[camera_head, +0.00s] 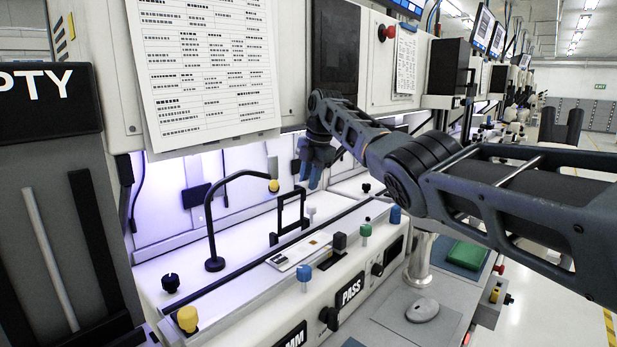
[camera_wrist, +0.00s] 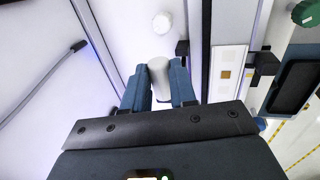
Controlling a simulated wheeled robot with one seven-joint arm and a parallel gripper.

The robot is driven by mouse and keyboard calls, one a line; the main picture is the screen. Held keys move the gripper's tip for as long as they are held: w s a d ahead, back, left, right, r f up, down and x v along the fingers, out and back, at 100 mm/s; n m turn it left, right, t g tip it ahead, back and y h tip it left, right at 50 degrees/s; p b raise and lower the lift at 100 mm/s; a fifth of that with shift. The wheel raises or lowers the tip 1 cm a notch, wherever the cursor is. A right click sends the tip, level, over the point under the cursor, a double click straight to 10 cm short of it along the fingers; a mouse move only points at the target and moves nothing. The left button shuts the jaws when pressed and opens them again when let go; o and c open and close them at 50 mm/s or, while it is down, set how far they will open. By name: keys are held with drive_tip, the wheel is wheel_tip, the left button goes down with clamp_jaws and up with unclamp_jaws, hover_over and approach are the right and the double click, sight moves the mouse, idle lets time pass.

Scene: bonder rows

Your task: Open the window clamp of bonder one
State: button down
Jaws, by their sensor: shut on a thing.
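My gripper (camera_head: 311,176) points down over the bonder's work area, its blue fingers close together in the head view. In the wrist view my gripper (camera_wrist: 159,92) is shut on a pale grey cylindrical knob (camera_wrist: 160,78). What the knob joins to is hidden. A black rectangular frame (camera_head: 274,239), perhaps the window clamp, stands upright below and left of my gripper in the head view. A pale strip (camera_head: 301,253) with a gold-coloured chip lies in front of it. The strip also shows in the wrist view (camera_wrist: 230,56). I see no bonder number.
A bent black arm with a yellow tip (camera_head: 209,219) rises left of the frame. A white knob (camera_head: 311,211) stands below my gripper. Blue (camera_head: 304,276), black (camera_head: 340,242) and green (camera_head: 365,231) knobs line the front edge. A paper sheet (camera_head: 205,70) hangs above.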

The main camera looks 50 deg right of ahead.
drive_tip(key=shift+f, duration=0.2)
drive_tip(key=c, duration=1.2)
unclamp_jaws()
drive_tip(key=shift+r, duration=0.1)
